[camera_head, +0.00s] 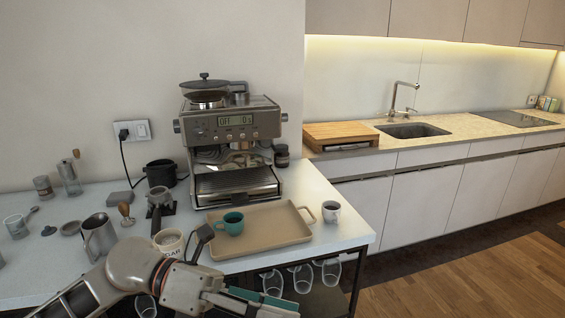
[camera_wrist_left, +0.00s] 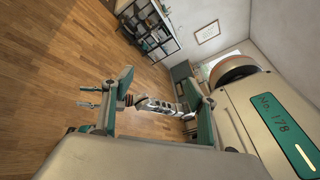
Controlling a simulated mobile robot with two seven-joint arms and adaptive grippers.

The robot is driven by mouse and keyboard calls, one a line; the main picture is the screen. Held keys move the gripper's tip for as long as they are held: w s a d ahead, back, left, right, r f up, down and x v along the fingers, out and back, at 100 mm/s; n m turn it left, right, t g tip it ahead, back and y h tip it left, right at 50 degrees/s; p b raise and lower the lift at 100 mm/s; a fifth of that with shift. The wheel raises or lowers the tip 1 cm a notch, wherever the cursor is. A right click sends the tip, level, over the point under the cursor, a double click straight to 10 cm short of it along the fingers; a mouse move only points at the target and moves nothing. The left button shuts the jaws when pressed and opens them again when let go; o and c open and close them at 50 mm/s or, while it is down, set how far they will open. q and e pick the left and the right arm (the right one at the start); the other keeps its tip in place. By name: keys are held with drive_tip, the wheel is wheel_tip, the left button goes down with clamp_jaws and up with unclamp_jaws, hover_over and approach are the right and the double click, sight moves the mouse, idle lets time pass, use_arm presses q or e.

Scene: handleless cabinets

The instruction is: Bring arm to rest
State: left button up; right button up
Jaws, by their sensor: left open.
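My left arm comes in at the bottom left of the head view and reaches across the front of the coffee table. Its left gripper (camera_head: 262,301) is at the bottom edge, low in front of the table and partly cut off. In the left wrist view the gripper (camera_wrist_left: 160,88) has its two teal-padded fingers spread apart with nothing held between them. A pale jointed arm-like shape shows beyond the fingers; I cannot tell its gripper.
The white table (camera_head: 345,235) holds an espresso machine (camera_head: 232,130), a tan tray (camera_head: 275,228) with a teal cup (camera_head: 233,223), a white cup (camera_head: 331,211) and a metal pitcher (camera_head: 98,236). Glasses (camera_head: 302,278) hang under it. Wooden floor (camera_head: 480,280) is open at right.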

use_arm(q)
drive_tip(key=w+a+n+t+h, duration=0.2)
drive_tip(key=w+n+t+h, duration=0.45)
drive_tip(key=n+t, duration=0.65)
drive_tip(key=w+a+f+n+t+y, duration=0.3)
drive_tip(key=f+n+t+y, duration=0.15)
drive_tip(key=n, duration=0.35)
drive_tip(key=w+a+f+n+t+y, duration=0.2)
drive_tip(key=a+f+n+t+y, duration=0.25)
drive_tip(key=n, duration=0.45)
drive_tip(key=s+a+f+n+g+y, duration=0.2)
drive_tip(key=a+f+n+y, duration=0.15)
drive_tip(key=f, duration=0.55)
drive_tip(key=s+a+f+n+g+y, duration=0.1)
drive_tip(key=s+a+f+n+y, duration=0.15)
drive_tip(key=f+n+y, duration=0.4)
drive_tip(key=s+a+f+n+g, duration=0.1)
drive_tip(key=s+a+f+g, duration=0.1)
drive_tip(key=s+f, duration=0.3)
drive_tip(key=s+a+f+n+g, duration=0.1)
drive_tip(key=s+f, duration=0.4)
drive_tip(key=f, duration=0.6)
drive_tip(key=shift+s+a+f+n+g+y, duration=0.2)
drive_tip(key=shift+s+a+n+g+y, duration=0.2)
drive_tip(key=shift+a+g, duration=0.4)
drive_tip(key=shift+w+d, duration=0.1)
